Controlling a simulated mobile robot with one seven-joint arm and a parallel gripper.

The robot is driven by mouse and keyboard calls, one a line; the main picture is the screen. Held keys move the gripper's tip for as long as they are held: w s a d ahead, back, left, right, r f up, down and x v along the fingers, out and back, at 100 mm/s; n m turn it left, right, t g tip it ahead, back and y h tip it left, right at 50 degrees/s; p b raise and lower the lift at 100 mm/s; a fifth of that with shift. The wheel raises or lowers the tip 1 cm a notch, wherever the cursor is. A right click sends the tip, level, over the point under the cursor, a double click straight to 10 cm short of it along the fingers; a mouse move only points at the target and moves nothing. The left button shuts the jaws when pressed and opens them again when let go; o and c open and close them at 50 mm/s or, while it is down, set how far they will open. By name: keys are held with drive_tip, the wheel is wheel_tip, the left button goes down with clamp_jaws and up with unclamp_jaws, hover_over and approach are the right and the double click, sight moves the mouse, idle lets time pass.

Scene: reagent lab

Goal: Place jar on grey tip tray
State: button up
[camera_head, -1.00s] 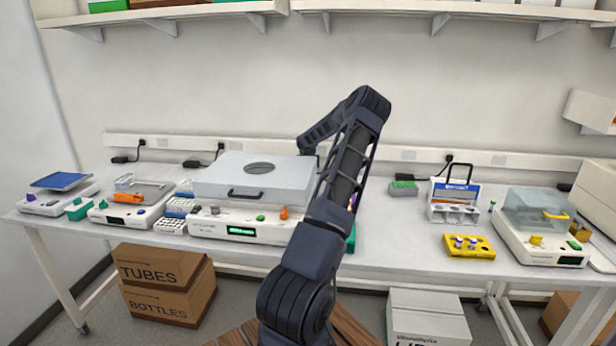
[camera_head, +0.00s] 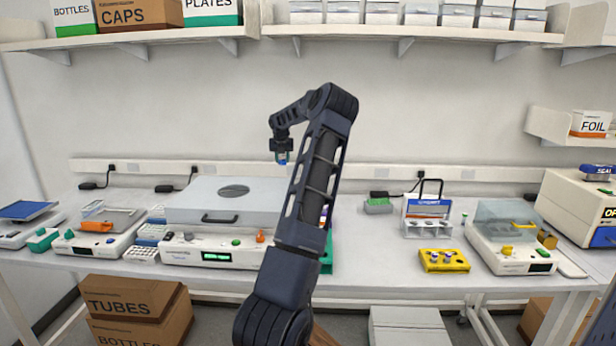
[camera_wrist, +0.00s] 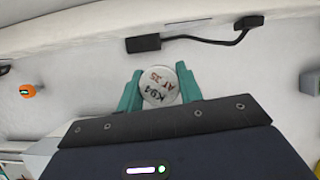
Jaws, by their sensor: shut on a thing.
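My gripper (camera_head: 281,150) is shut on a small jar (camera_head: 283,158) and holds it up in front of the back wall, above the level of the white balance-like machine. In the wrist view the jar's white round lid (camera_wrist: 158,90), with dark and reddish lettering, sits between the teal fingers. A small grey tray with a green top (camera_head: 378,206), probably the grey tip tray, stands at the back of the bench, to the right of my arm. The gripper is left of it and higher, well apart. The jar's lower part is hard to make out.
A large white machine with a handled lid (camera_head: 222,205) stands left of my arm. A white bottle rack with a dark handle (camera_head: 427,215) and a yellow tray with vials (camera_head: 444,261) stand right of the grey tray. Bench in front of the grey tray is clear.

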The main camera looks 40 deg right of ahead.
drive_tip(key=s+d+r+m+g, duration=0.15)
drive_tip(key=s+d+m, duration=0.35)
drive_tip(key=s+d, duration=1.25)
wheel_tip(320, 180, up, 3)
drive_tip(key=m+g+h, duration=0.1)
drive_tip(key=m+g, duration=0.1)
drive_tip(key=m, duration=0.3)
hover_over(380, 202)
drive_tip(key=a, duration=0.2)
drive_tip(key=shift+h, duration=0.3)
drive_tip(key=f, duration=1.9)
drive_tip(key=shift+d+f, duration=0.25)
drive_tip(key=shift+d, duration=0.05)
drive_tip(key=shift+f, duration=0.1)
drive_tip(key=o, duration=1)
drive_tip(key=v, duration=1.2)
